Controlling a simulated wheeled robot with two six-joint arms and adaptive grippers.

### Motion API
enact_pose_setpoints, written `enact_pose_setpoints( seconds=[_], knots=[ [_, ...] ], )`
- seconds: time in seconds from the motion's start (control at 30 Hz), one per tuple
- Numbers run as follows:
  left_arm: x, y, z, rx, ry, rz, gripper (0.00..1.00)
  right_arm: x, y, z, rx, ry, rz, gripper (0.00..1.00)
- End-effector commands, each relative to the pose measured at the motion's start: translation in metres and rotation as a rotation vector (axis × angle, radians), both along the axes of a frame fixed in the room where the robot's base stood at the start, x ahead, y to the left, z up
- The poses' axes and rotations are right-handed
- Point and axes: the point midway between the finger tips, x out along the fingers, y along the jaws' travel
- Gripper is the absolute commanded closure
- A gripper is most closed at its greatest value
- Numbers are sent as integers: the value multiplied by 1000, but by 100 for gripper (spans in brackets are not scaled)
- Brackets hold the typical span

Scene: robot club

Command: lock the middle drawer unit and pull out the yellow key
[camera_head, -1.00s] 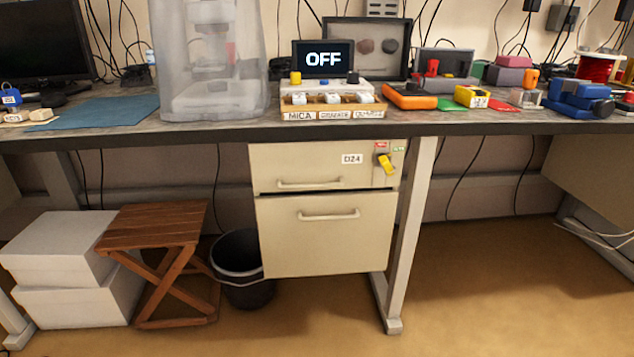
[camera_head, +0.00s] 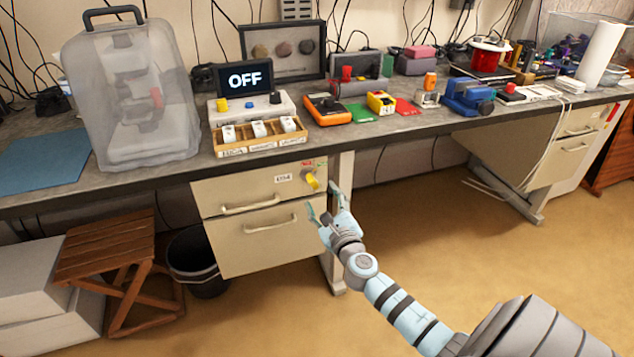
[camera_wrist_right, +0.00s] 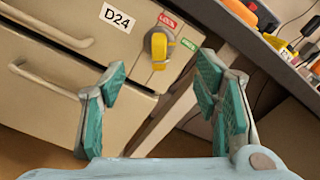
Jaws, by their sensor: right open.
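The middle drawer unit (camera_head: 235,188) is a cream two-drawer cabinet labelled D24 under the bench. A yellow key (camera_head: 313,182) sits in the lock at the top right of its upper drawer, and it also shows in the right wrist view (camera_wrist_right: 161,47) between a red LOCK label (camera_wrist_right: 168,21) and a green label (camera_wrist_right: 190,43). My right gripper (camera_head: 325,197) is open and empty, just below and in front of the key, not touching it. Its teal finger pads (camera_wrist_right: 155,95) are spread wide in the right wrist view. My left gripper is not in view.
The bench edge (camera_head: 200,166) runs just above the drawers. A table leg (camera_head: 335,270) stands right of the unit. A dark bin (camera_head: 195,260) and a wooden stool (camera_head: 105,250) stand to its left.

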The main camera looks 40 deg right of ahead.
Motion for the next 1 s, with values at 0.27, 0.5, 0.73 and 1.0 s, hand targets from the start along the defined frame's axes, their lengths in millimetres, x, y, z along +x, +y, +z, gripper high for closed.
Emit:
enact_pose_setpoints(
  seconds=[0.27,0.5,0.73,1.0],
  knots=[
    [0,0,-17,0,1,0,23,43,-15,-4,7,-3,-3,43],
    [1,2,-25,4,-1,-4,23,74,-26,-4,8,-2,-4,43],
    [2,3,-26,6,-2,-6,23,83,-29,-2,9,-2,-2,43],
    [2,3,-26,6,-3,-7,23,83,-29,-2,9,-2,-2,59]
  ],
)
